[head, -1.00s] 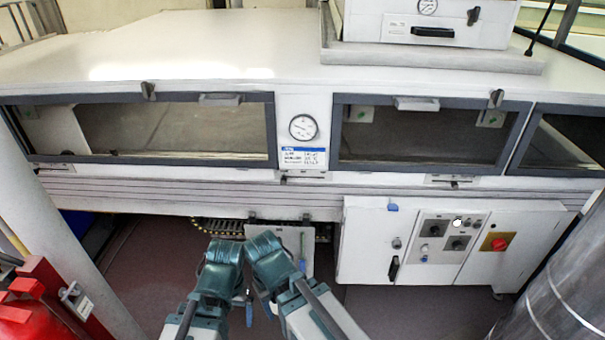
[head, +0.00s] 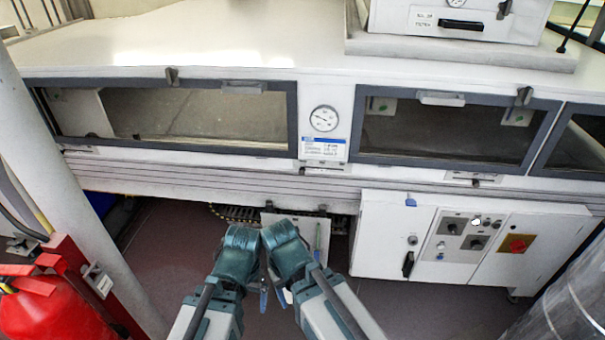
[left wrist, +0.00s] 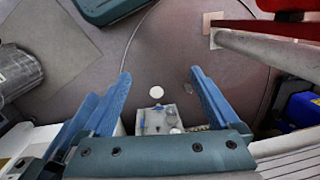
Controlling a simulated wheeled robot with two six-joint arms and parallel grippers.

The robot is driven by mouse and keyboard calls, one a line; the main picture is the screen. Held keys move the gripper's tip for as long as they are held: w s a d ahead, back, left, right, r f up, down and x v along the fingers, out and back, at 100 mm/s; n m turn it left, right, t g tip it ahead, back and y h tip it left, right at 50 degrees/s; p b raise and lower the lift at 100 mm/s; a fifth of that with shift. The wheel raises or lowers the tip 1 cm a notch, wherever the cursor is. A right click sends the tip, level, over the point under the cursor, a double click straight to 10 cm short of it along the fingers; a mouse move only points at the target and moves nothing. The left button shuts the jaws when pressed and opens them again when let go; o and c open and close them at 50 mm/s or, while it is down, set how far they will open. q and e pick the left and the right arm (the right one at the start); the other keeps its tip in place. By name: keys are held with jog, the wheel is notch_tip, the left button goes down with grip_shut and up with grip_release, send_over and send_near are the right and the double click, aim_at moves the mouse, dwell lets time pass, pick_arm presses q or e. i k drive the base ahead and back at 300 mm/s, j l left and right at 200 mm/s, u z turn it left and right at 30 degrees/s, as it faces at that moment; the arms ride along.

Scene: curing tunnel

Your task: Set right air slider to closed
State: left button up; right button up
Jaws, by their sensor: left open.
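The right air slider (head: 474,179) is a small dark knob in a pale slotted plate on the front ledge, below the right window. It is too small to tell its setting. My left gripper (head: 264,298) is low in front of the machine, well apart from the slider and to its left.
A similar slider (head: 322,167) sits under the gauge (head: 323,118). A control cabinet (head: 385,240) with knobs and a red switch stands below the right window (head: 450,130). A red fire extinguisher (head: 60,305) and a pillar stand at left.

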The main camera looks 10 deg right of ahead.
aim_at(475, 183)
jog(key=z, duration=1.55)
